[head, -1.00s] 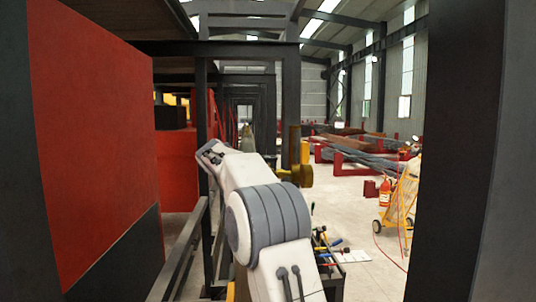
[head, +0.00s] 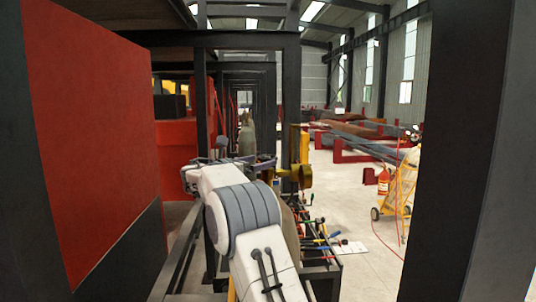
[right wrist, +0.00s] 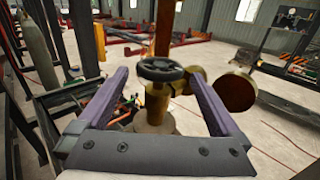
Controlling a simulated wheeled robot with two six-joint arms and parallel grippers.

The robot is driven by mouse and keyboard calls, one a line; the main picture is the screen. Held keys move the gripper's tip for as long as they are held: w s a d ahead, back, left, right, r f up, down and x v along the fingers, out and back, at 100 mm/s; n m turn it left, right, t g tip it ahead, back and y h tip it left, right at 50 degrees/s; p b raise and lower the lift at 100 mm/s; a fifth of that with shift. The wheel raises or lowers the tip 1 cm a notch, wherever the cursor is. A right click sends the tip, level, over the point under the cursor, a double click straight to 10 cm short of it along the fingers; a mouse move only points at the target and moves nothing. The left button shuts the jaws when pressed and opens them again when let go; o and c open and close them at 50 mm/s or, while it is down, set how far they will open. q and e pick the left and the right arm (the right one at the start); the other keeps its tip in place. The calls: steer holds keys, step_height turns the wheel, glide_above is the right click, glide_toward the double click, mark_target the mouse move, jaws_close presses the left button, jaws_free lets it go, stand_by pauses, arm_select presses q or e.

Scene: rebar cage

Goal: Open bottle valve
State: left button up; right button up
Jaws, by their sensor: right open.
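The bottle valve has a black handwheel (right wrist: 161,69) on a brass body (right wrist: 157,102), seen in the right wrist view. It stands on top of a tan bottle (right wrist: 163,124), mostly hidden below my gripper's crossbar. My right gripper (right wrist: 158,76) is open, with its two purple-grey fingers left and right of the handwheel. I see no contact, and I cannot tell whether the fingertips reach the wheel's depth. In the head view my white right arm hides the valve, and the right gripper (head: 240,160) shows only partly at the arm's far end. My left gripper is out of view.
Brass round pieces (right wrist: 234,92) sit right of the handwheel, close to the right finger. A rusty upright post (right wrist: 165,28) rises behind it. Grey bottles (right wrist: 38,62) stand at left. In the head view a red panel (head: 95,130) and dark column (head: 455,150) flank me.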

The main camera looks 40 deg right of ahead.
mark_target(268, 156)
steer(key=p+x, duration=0.1)
steer(key=x, duration=0.2)
steer(key=shift+w+d+r+p, duration=0.1)
steer(key=shift+d+p, duration=0.2)
steer(key=shift+d, duration=0.1)
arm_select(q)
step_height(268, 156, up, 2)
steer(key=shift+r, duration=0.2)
arm_select(e)
steer(key=shift+d, duration=0.35)
